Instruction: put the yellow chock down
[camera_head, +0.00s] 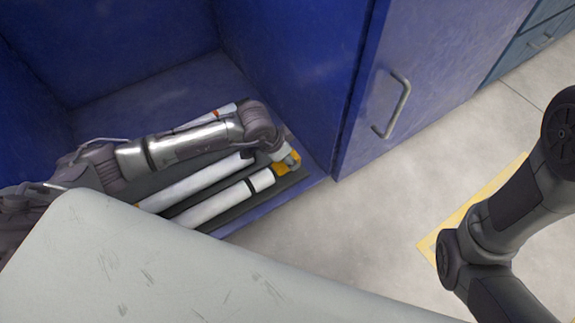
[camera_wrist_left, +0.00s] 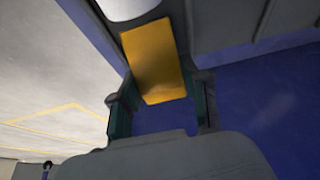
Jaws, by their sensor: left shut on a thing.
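The yellow chock (camera_head: 281,169) is at the right end of the pipes inside the blue cabinet, partly hidden by my left gripper (camera_head: 288,161). In the left wrist view the yellow chock (camera_wrist_left: 155,62) is a plain block between the two fingers of my left gripper (camera_wrist_left: 162,105), which is shut on it. A white pipe end shows just beyond it. I cannot tell whether the chock touches the surface beneath. My right arm is at the right of the head view, with its gripper out of view.
White pipes with black bands, such as the near one (camera_head: 220,204), lie on a dark base (camera_head: 285,184) in the cabinet. Another pipe (camera_head: 207,118) with a red mark lies farther back. The cabinet door (camera_head: 425,75) with its handle stands right. A grey surface (camera_head: 150,265) fills the front left.

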